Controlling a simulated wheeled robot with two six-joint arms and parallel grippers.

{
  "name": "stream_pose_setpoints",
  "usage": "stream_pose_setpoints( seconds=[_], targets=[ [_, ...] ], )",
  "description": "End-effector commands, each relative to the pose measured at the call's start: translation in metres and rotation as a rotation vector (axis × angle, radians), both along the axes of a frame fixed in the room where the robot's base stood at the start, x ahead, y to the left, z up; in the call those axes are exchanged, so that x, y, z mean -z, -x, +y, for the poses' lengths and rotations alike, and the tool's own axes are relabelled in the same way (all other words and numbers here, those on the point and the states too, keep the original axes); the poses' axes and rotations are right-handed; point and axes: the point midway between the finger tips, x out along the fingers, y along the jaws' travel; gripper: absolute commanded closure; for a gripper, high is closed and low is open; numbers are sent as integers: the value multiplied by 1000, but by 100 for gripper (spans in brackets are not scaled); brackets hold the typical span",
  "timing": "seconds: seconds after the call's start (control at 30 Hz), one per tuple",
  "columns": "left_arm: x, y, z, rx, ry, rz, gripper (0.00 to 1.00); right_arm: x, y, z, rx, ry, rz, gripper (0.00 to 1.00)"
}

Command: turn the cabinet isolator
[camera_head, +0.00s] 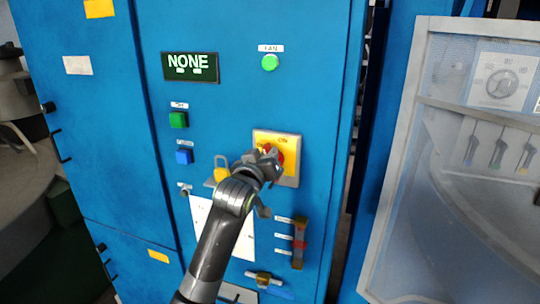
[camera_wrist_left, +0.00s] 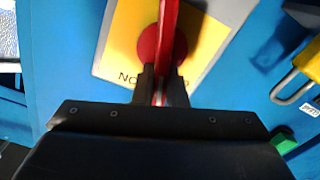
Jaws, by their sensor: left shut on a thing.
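The isolator is a red rotary handle (camera_wrist_left: 168,28) on a yellow plate (camera_head: 290,138) on the front of the blue cabinet (camera_head: 230,110). In the head view the handle is mostly covered by my left gripper (camera_head: 270,157). In the left wrist view the plate (camera_wrist_left: 122,35) has dark lettering, partly hidden by my fingers. My left gripper (camera_wrist_left: 161,80) is shut on the red handle, with one finger on each side of it. The handle's bar runs nearly straight up in the left wrist view. My right gripper is not in view.
A yellow padlock (camera_head: 222,174) hangs left of the isolator. A display reading NONE (camera_head: 190,67), a green FAN lamp (camera_head: 270,62), a green button (camera_head: 178,120) and a blue button (camera_head: 184,157) are on the cabinet. A framed mesh panel (camera_head: 395,190) stands at the right.

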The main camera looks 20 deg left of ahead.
Motion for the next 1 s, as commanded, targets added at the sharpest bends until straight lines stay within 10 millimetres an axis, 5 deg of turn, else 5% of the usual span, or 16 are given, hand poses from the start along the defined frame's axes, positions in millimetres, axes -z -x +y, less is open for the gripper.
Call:
stream_pose_setpoints(
  seconds=[1.0],
  targets=[
    [18, -1, 16, -1, 949, 37, 100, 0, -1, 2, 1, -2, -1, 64]
  ],
)
